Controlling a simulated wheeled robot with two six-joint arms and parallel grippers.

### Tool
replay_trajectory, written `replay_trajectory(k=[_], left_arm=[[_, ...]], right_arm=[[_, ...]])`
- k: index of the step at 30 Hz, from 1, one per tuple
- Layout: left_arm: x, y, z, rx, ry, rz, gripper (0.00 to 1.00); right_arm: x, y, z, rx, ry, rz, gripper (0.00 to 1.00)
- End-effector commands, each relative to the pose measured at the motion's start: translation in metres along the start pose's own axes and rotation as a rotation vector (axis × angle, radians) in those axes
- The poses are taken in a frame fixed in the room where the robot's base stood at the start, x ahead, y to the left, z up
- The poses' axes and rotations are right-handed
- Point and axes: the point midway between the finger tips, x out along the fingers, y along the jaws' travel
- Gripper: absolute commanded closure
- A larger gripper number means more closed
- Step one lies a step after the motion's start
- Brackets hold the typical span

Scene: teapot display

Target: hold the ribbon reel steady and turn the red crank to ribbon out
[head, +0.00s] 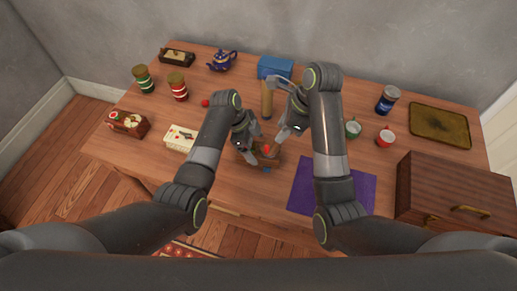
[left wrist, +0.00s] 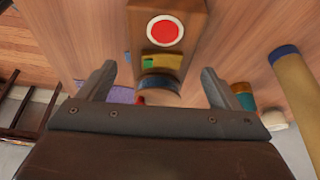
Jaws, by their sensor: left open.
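The ribbon reel is a small wooden block (head: 264,160) near the table's front middle in the head view, with a red spot, probably the crank (head: 267,149), at its top. My left gripper (head: 246,147) is low at its left side and partly covers it. In the left wrist view, the wooden body (left wrist: 165,28) with a round red mark, a yellow-green patch and a blue band lies ahead of and between the spread fingers of my left gripper (left wrist: 158,87). The fingers are apart from it. My right gripper (head: 287,128) is just above and right of the reel; its finger gap is unclear.
A tan cylinder (head: 267,98) stands behind the reel, near my right gripper. A cream box (head: 181,138) is to the left, a purple mat (head: 328,188) to the front right. Cups (head: 353,128) and a wooden case (head: 455,196) are farther right.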

Motion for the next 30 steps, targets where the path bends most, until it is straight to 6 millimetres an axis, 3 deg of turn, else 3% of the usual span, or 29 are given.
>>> replay_trajectory(k=[9, 20, 30], left_arm=[[0.030, 0.000, -0.001, 0.002, 0.000, 0.000, 0.15], [0.033, 0.000, 0.000, 0.001, 0.000, -0.001, 0.15], [0.033, 0.000, 0.000, 0.001, 0.000, -0.001, 0.58]], right_arm=[[0.000, 0.000, 0.000, 0.000, 0.000, 0.000, 0.64], [0.000, 0.000, 0.000, 0.000, 0.000, 0.000, 0.64], [0.000, 0.000, 0.000, 0.000, 0.000, 0.000, 0.64]])
